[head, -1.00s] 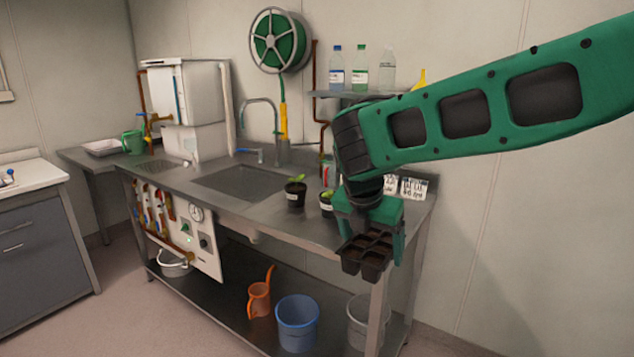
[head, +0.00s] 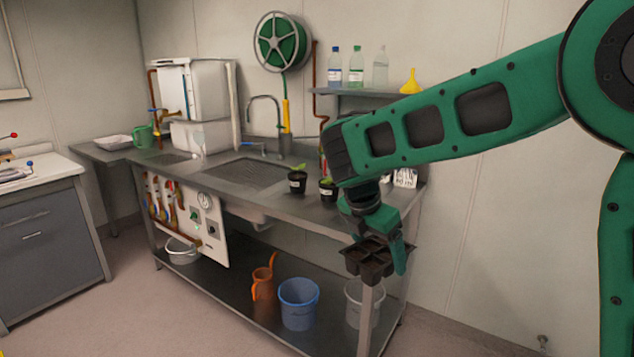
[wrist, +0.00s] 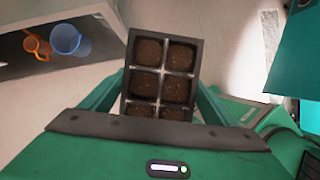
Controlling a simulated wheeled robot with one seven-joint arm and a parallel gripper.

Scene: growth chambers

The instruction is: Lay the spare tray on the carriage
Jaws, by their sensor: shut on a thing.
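My gripper (head: 378,246) is shut on a small dark seed tray (head: 368,262) with several soil-filled cells. In the head view it holds the tray in the air in front of the right end of the steel bench. In the wrist view the tray (wrist: 163,72) sits between the two green fingers (wrist: 160,100), with its cells facing the camera. Part of the tray is hidden behind the gripper's body. I cannot make out a carriage in these views.
A steel bench (head: 285,205) holds a sink (head: 240,173) and two potted seedlings (head: 297,182). Under it stand a blue bucket (head: 298,305), an orange watering can (head: 263,283) and a grey bucket (head: 358,300). A grey cabinet (head: 50,235) is at the left. The floor between is clear.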

